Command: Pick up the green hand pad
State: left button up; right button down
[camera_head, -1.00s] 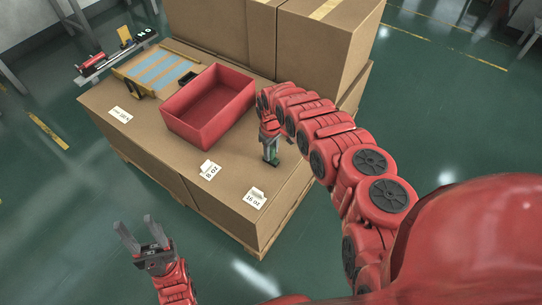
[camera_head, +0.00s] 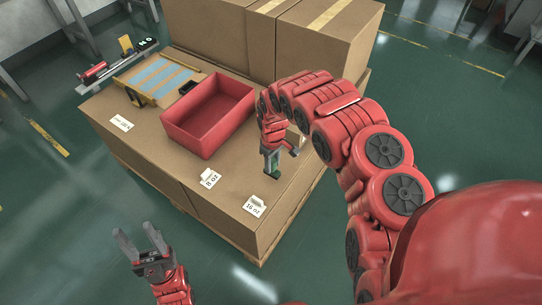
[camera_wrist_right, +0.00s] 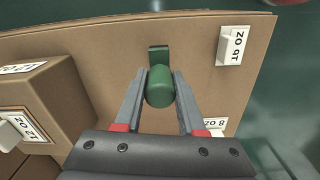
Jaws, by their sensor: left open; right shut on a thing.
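The green hand pad (camera_wrist_right: 159,87) shows in the right wrist view as a rounded green handle with a flat dark green plate behind it. It sits between the two grey fingers of my right gripper (camera_wrist_right: 160,92), which is shut on it. In the head view, my right gripper (camera_head: 271,152) points down over the right part of the cardboard surface (camera_head: 237,180), with green of the pad (camera_head: 273,171) showing at its fingers. I cannot tell whether the pad touches the cardboard. My left gripper (camera_head: 137,234) is open and empty, low at the left, apart from the boxes.
A red bin (camera_head: 207,113) stands left of my right gripper. White cards (camera_head: 209,178) and (camera_head: 254,205) stand along the front edge. Tall cardboard boxes (camera_head: 325,38) rise behind. A wooden rack with blue strips (camera_head: 160,77) is at the back left.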

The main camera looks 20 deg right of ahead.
jog(key=s+a+r+p, duration=0.1)
jog(key=s+p, duration=0.9)
jog(key=s, duration=0.1)
jog(key=shift+s+a, duration=0.2)
jog(key=shift+s, duration=0.15)
